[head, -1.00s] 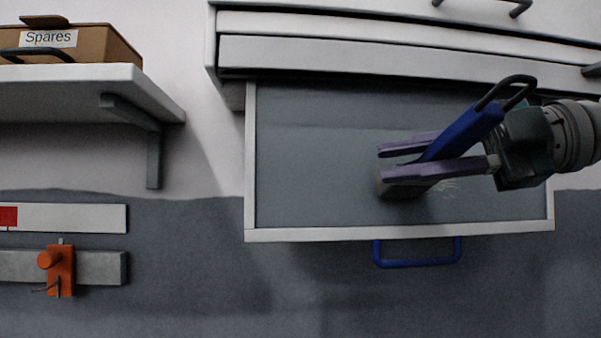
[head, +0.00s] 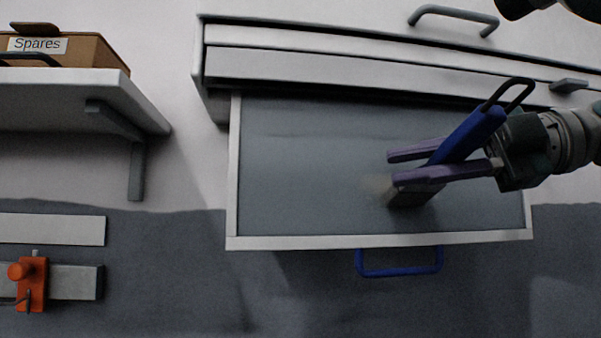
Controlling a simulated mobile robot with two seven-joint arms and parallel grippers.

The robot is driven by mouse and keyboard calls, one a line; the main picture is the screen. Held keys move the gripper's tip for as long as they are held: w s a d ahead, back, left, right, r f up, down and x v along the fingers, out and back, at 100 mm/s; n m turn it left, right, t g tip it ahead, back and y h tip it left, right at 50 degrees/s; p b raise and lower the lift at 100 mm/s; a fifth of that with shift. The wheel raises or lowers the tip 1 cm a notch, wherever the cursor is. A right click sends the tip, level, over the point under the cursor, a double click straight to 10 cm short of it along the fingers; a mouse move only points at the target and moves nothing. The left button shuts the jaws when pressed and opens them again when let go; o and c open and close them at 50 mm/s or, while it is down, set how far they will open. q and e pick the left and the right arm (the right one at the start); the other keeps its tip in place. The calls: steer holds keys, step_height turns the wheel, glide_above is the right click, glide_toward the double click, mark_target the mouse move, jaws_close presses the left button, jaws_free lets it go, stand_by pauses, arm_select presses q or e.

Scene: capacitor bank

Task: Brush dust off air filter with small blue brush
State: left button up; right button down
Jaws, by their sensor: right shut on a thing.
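My right gripper (head: 394,168), with purple fingers, comes in from the right over an open drawer. It is shut on the small blue brush (head: 467,136), whose handle tilts up to the right and ends in a black loop. The brush's dark grey head (head: 413,196) shows below the fingers, low in the drawer, with a pale, blurred tan patch at its left. I cannot tell whether the head touches the drawer floor. No air filter can be made out. My left gripper is not in view.
The open drawer (head: 232,190) has a grey floor, pale rim and blue front handle (head: 400,273). Its left half is clear. The cabinet front (head: 330,75) stands behind. At left are a shelf (head: 70,100) with a "Spares" box (head: 85,50) and an orange clamp-like part (head: 33,283) on a rail.

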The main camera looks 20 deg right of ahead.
steer(key=shift+d, duration=0.15)
steer(key=shift+s+d+b, duration=0.2)
steer(key=shift+d+b, duration=0.25)
steer(key=shift+d, duration=0.2)
steer(key=shift+s+d+r, duration=0.1)
steer(key=shift+s+d, duration=0.1)
steer(key=shift+d, duration=0.25)
steer(key=shift+s+d+f+b, duration=0.1)
steer(key=shift+d+b, duration=0.05)
steer(key=shift+d, duration=0.6)
steer(key=shift+s+d+f+b, duration=0.1)
steer(key=shift+d+b, duration=0.05)
steer(key=shift+d, duration=0.6)
steer(key=shift+w, duration=0.1)
